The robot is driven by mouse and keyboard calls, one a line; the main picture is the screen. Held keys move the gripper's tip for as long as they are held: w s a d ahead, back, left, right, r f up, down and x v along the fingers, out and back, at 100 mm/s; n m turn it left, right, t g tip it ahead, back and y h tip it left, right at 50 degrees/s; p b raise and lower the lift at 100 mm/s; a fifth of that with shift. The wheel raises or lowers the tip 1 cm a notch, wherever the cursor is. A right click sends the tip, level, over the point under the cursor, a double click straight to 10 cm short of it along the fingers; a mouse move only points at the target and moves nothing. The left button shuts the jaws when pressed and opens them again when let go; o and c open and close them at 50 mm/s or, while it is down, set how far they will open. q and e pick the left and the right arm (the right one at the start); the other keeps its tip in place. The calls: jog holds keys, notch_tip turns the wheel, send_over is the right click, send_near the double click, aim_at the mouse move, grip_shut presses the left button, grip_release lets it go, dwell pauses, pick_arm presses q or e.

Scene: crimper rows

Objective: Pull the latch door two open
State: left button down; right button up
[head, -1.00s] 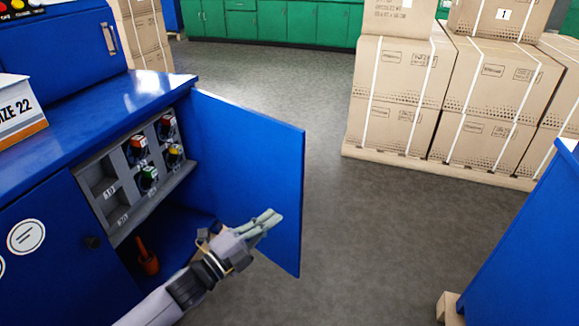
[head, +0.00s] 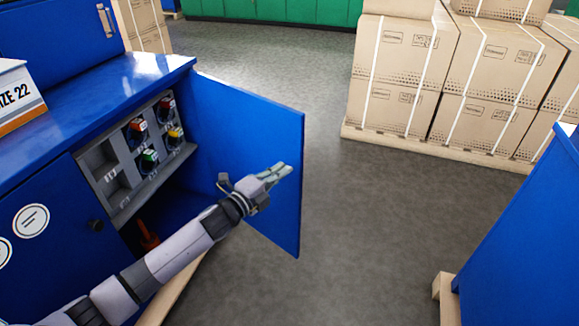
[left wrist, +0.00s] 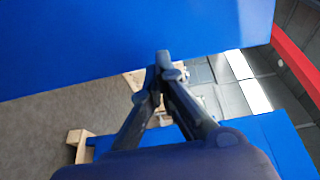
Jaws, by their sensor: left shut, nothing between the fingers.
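The blue latch door (head: 245,140) stands swung wide open from the blue cabinet, hinged at its left side in the head view. My left gripper (head: 285,172) is shut and empty. It lies in front of the door's inner face in the head view, near the free edge; I cannot tell whether it touches. In the left wrist view the closed fingertips (left wrist: 163,58) overlap the lower edge of a large blue panel (left wrist: 130,35), probably the door. My right gripper is not in view.
Inside the cabinet, a grey rack (head: 103,165) holds several colour-topped items. An orange-red tool handle (head: 148,236) is below it. A second blue cabinet door with a black knob (head: 96,224) is shut. Strapped cartons (head: 400,65) stand behind; a blue unit (head: 525,240) is at right. Grey floor lies between.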

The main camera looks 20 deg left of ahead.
aim_at(296, 160)
pick_arm(q)
jog(key=shift+x, duration=1.9)
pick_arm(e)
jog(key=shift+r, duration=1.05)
pick_arm(q)
jog(key=shift+b, duration=0.3)
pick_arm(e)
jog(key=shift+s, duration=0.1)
